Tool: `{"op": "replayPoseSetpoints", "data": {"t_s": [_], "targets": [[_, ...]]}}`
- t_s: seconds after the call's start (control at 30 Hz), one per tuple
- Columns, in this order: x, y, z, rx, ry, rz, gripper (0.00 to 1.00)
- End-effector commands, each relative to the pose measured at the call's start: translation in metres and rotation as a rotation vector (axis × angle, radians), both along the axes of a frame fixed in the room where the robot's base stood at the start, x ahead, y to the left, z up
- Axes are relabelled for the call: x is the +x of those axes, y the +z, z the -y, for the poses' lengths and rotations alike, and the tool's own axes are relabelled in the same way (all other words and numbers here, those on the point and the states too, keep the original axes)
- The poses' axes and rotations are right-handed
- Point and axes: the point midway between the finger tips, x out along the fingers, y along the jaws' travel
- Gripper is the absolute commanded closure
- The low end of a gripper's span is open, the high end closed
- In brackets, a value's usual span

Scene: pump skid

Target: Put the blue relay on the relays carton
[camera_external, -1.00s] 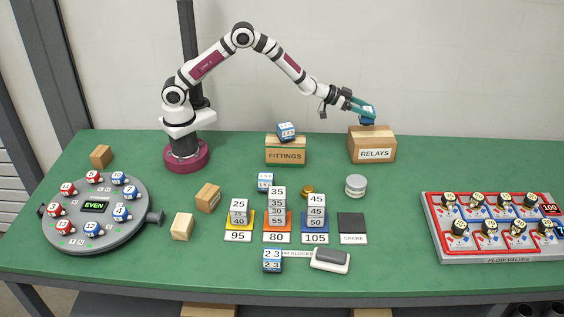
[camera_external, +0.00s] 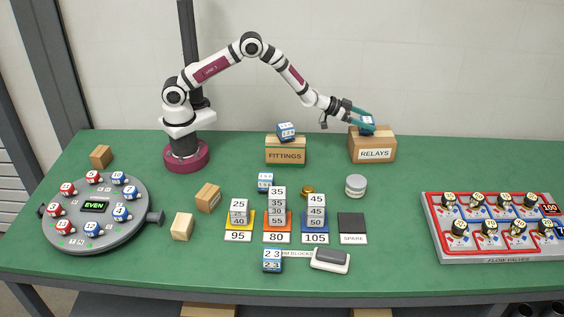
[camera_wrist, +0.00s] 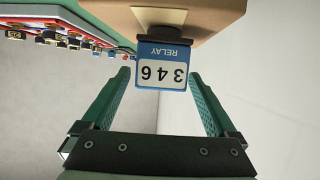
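The blue relay (camera_external: 367,121), with a white label reading 346, is at the top of the relays carton (camera_external: 387,156), a brown box at the back right. In the wrist view the relay (camera_wrist: 162,73) shows upside down, its dark base against the tan carton (camera_wrist: 205,14). My gripper (camera_external: 367,119) is at the carton top around the relay. In the wrist view its teal fingers (camera_wrist: 161,73) stand apart on either side of the relay, with a narrow gap at the left. Contact at the right finger is hard to tell.
The fittings carton (camera_external: 285,155) with another blue-and-white block (camera_external: 286,131) on it stands to the left. A grey tin (camera_external: 355,185), number stacks (camera_external: 277,208), a round dial (camera_external: 95,235) and a flow-valve panel (camera_external: 490,228) are farther forward.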

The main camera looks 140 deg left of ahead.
Motion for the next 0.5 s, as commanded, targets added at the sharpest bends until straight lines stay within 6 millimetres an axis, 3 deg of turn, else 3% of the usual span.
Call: {"op": "replayPoseSetpoints", "data": {"t_s": [0.23,0.5], "targets": [[-0.003,0.006,0.002,0.0,0.0,0.0,0.07],[-0.045,0.031,0.045,0.0,0.001,0.0,0.07]]}}
